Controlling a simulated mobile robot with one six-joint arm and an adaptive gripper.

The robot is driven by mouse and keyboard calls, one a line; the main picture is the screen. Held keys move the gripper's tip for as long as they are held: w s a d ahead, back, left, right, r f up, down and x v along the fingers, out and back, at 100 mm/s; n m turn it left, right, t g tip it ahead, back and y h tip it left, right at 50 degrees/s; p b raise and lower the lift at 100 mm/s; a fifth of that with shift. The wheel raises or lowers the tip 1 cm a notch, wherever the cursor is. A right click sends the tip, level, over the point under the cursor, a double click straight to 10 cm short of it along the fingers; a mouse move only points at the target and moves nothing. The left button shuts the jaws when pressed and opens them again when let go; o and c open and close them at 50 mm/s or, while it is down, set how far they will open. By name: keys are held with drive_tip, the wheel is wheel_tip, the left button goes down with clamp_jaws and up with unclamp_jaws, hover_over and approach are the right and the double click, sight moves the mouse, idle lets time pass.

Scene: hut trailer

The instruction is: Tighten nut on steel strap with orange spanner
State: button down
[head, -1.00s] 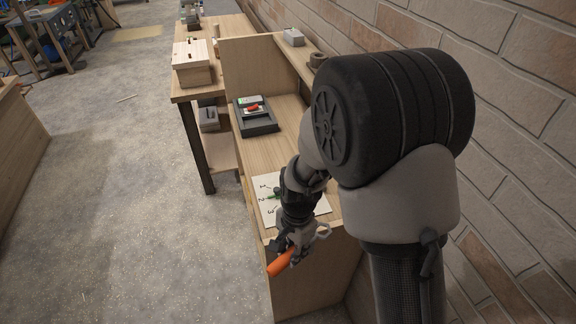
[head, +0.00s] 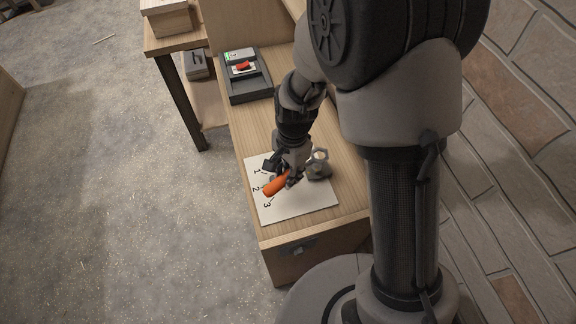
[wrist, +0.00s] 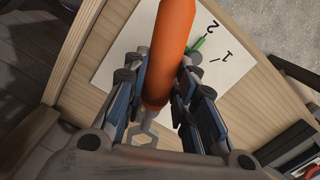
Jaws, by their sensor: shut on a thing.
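My gripper (head: 291,173) is shut on the orange spanner (head: 276,185), above a white card on the bench. Its orange handle points to the lower left, and its grey hexagonal end (head: 320,155) shows on the other side of the gripper. In the wrist view the orange handle (wrist: 171,45) rises between my fingers (wrist: 160,100), with the grey end below. A small grey metal piece (head: 298,250) is on the bench's front face; it may be the steel strap, but it is too small to make out a nut.
The white card (head: 300,207) is marked 1, 2 and 3; a green-handled tool (wrist: 199,43) lies on it. Behind is a dark tray (head: 249,90) with a red item (head: 243,66). A brick wall (head: 520,170) stands right.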

drive_tip(key=shift+s+a, duration=0.1)
drive_tip(key=shift+s, duration=0.1)
wheel_tip(320, 180, down, 5)
drive_tip(key=b, duration=0.3)
drive_tip(key=s+d+n, duration=0.2)
drive_tip(key=n, duration=0.1)
drive_tip(key=s+d+r+n, duration=0.1)
drive_tip(key=d, duration=0.1)
drive_tip(key=shift+n+b, duration=0.4)
drive_tip(key=shift+s+d+n, duration=0.2)
drive_tip(key=shift+d+n, duration=0.5)
drive_tip(key=shift+a+f+b, duration=0.1)
drive_tip(key=shift+f+b, duration=0.25)
drive_tip(key=shift+f, duration=0.2)
drive_tip(key=shift+f+b, duration=0.85)
drive_tip(key=shift+f, duration=0.15)
